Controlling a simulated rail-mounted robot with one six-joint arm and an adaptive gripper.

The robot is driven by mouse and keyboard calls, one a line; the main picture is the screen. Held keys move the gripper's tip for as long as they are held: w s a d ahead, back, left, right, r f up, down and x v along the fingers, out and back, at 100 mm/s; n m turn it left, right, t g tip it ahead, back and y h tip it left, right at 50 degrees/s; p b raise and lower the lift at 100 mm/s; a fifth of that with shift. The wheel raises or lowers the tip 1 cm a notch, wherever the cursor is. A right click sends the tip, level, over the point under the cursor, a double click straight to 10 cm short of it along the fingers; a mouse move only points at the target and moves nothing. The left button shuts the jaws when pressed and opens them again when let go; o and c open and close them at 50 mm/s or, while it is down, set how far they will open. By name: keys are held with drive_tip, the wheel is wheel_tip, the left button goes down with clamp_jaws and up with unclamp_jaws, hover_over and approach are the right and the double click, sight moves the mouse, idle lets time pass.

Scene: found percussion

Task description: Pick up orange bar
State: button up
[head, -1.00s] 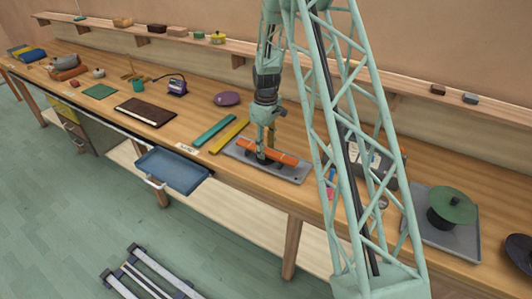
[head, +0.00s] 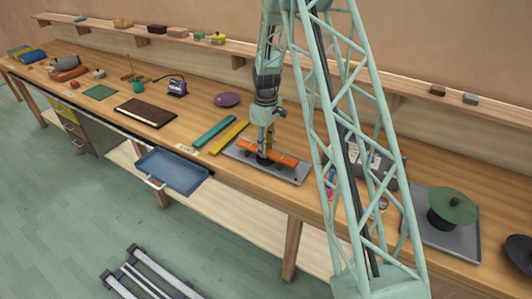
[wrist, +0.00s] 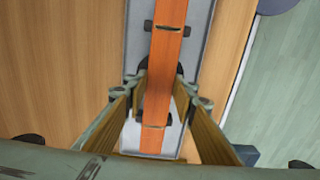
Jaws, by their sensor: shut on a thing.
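The orange bar (head: 282,157) lies lengthwise over a grey tray (head: 233,151) on the workbench. In the wrist view the orange bar (wrist: 167,50) runs up and down the middle, with dark cord-like marks across it. My gripper (head: 264,158) reaches straight down to the bar near its middle. In the wrist view my gripper (wrist: 160,92) has its two fingers on either side of the bar, shut on it. The bar is low over the tray; whether it touches its supports cannot be told. The fingertips are partly hidden in the head view.
A yellow bar (head: 229,136) and a teal bar (head: 214,132) lie left of the tray. A purple disc (head: 227,99) is behind them. A blue drawer tray (head: 172,172) juts from the bench front. A grey device (head: 375,160) stands to the right, behind my lattice column.

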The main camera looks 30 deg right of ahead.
drive_tip(key=shift+r, duration=0.15)
drive_tip(key=shift+r, duration=1.7)
drive_tip(key=s+a, duration=0.1)
drive_tip(key=s, duration=0.6)
drive_tip(key=s+a+r+b, duration=0.1)
drive_tip(key=s+a, duration=0.1)
drive_tip(key=s, duration=0.6)
drive_tip(key=shift+s+a+r, duration=0.15)
drive_tip(key=shift+s+a, duration=0.15)
drive_tip(key=shift+w+b, duration=0.1)
drive_tip(key=shift+b, duration=0.2)
